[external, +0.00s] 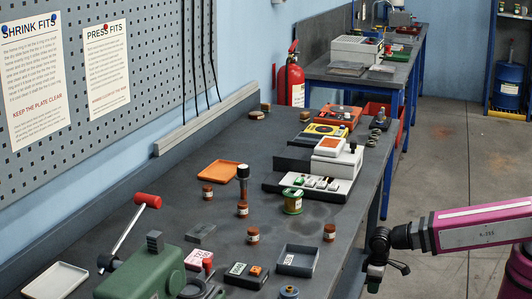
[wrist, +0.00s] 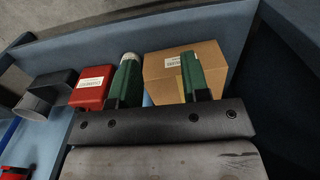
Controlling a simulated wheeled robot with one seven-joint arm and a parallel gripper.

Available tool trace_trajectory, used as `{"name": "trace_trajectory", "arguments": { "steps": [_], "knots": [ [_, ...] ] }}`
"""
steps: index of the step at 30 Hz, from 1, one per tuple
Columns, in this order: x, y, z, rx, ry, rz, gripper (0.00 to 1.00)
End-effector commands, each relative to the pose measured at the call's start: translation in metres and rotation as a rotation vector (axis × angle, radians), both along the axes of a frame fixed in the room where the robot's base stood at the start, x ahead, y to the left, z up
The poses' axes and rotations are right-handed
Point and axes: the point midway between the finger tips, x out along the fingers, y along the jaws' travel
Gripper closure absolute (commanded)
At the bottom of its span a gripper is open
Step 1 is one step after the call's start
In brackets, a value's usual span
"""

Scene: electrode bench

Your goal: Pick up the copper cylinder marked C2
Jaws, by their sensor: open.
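Several small copper-brown cylinders with pale labels stand upright on the dark bench in the external view: one at the back left (external: 208,191), one in the middle (external: 242,209), one nearer (external: 253,234) and one near the right edge (external: 329,232). Their markings are too small to read, so I cannot tell which is C2. My gripper (external: 374,284) hangs off the bench's right edge, apart from all of them. In the wrist view its two green fingers (wrist: 158,62) are spread apart. No copper cylinder shows in that view.
The bench (external: 340,205) also holds an orange tray (external: 218,170), a green spool (external: 292,201), a grey open tray (external: 298,260) and a green machine with a red-handled lever (external: 150,265). The wrist view shows a cardboard box (wrist: 210,62) and a red labelled box (wrist: 92,88) below.

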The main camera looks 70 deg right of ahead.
Motion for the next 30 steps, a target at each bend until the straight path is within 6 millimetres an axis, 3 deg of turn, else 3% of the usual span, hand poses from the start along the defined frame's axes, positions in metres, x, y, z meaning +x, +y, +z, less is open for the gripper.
{"name": "trace_trajectory", "arguments": {
  "steps": [13, 14, 15, 16, 24, 30],
  "knots": [
    [0.0, 0.0, 0.0, 0.0, 0.0, 0.0, 0.57],
    [0.0, 0.0, 0.0, 0.0, 0.0, 0.0, 0.54],
    [0.0, 0.0, 0.0, 0.0, 0.0, 0.0, 0.41],
    [0.0, 0.0, 0.0, 0.0, 0.0, 0.0, 0.39],
    [0.001, 0.001, 0.0, -0.001, 0.0, 0.005, 0.39],
    [0.011, 0.03, -0.01, -0.022, -0.014, 0.141, 0.39]
  ]
}}
